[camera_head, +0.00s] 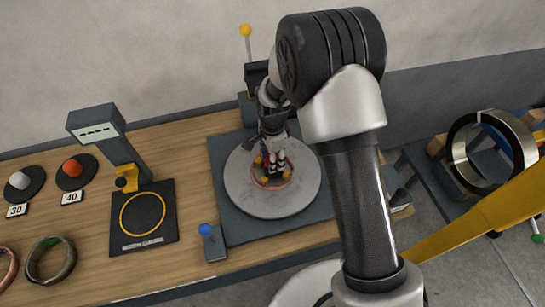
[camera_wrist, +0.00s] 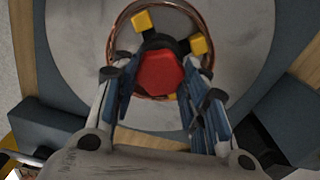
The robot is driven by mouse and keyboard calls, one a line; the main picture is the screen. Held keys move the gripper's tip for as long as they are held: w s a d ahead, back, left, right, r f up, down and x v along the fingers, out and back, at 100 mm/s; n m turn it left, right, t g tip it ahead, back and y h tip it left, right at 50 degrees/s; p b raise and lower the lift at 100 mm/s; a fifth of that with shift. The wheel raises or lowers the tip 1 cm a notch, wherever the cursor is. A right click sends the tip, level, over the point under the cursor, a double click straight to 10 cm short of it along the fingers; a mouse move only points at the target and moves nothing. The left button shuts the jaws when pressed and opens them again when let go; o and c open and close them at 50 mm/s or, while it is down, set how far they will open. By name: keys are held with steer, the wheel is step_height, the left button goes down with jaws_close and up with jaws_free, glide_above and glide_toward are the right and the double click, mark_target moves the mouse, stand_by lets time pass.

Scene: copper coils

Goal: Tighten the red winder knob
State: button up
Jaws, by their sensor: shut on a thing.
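The red winder knob (camera_wrist: 160,74) sits at the centre of the winder, inside a copper ring (camera_wrist: 124,36). Yellow blocks (camera_wrist: 142,20) stand around it near the ring. My gripper (camera_wrist: 157,95) is shut on the red knob, with one finger on each side of it in the wrist view. In the head view my gripper (camera_head: 273,160) reaches down over the round grey plate (camera_head: 298,193), and the knob is mostly hidden behind the fingers. The copper ring also shows there (camera_head: 270,187), lying flat on the plate.
A blue-tipped lever (camera_head: 206,230) stands at the plate's front left, and a yellow-tipped post (camera_head: 245,32) stands behind. A black pad with a yellow circle (camera_head: 131,238) lies left. Orange (camera_head: 72,168) and white (camera_head: 19,181) knobs and loose coils (camera_head: 48,262) lie farther left.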

steer(key=o, duration=1.1)
steer(key=shift+c, duration=0.2)
step_height(320, 180, up, 12)
